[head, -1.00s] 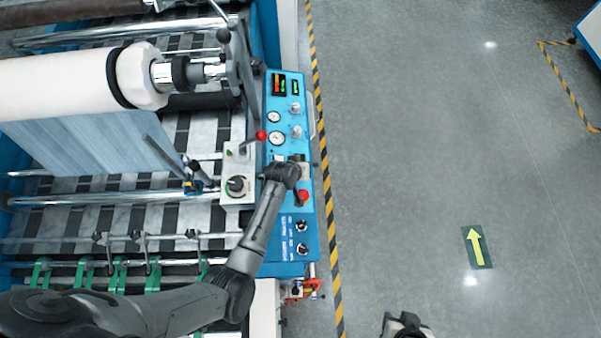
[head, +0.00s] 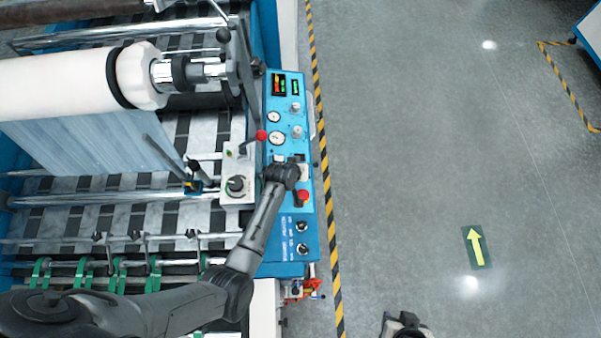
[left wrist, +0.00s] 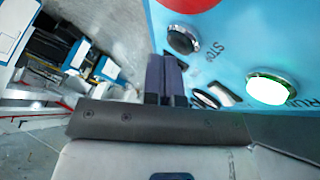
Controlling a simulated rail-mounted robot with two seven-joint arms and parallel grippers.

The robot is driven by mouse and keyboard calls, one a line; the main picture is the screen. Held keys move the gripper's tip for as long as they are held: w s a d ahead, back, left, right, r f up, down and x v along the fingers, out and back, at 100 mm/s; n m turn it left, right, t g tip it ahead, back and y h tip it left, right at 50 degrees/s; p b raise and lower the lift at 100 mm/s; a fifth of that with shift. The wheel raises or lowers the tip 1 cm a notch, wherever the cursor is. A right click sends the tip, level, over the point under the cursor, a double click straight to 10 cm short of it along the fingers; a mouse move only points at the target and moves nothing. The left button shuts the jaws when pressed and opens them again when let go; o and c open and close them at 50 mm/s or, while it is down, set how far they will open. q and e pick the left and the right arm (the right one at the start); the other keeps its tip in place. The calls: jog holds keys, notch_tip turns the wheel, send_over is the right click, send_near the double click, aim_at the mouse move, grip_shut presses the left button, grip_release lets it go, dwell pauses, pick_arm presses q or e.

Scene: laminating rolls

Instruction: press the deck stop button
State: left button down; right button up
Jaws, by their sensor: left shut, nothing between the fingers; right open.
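The stop button is a dark round button (left wrist: 183,40) in a metal ring on the blue panel, with the letters STO beside it in the left wrist view. My left gripper (left wrist: 165,73) is shut and empty, its fingertips close to the panel just below and left of this button; whether they touch anything I cannot tell. In the head view my left wrist covers part of the blue control panel (head: 283,216), and the stop button cannot be made out there. My right gripper (head: 405,326) is open at the bottom edge, over the floor, far from the panel.
A lit white RUN button (left wrist: 268,88) sits right of the fingers, with a small switch between. A red button (head: 303,195) lies near my left wrist. A red-knobbed lever (head: 261,135) and a dial box (head: 236,187) stand left of the panel. The floor right is open.

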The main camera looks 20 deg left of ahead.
pick_arm(q)
jog(key=shift+a+f, duration=0.1)
jog(key=shift+f, duration=0.3)
dwell(0.3)
jog(key=shift+r, duration=0.15)
jog(key=shift+r+p, duration=0.55)
jog(key=shift+p, duration=0.1)
jog(key=shift+d+r, duration=0.15)
jog(key=shift+d, duration=0.05)
jog(key=shift+w+d+r+p, duration=0.1)
jog(key=shift+d+r+p, duration=0.05)
jog(key=shift+r+p, duration=0.7)
jog(key=r+p, duration=0.3)
jog(key=shift+w+d, duration=0.2)
jog(key=shift+d, duration=0.15)
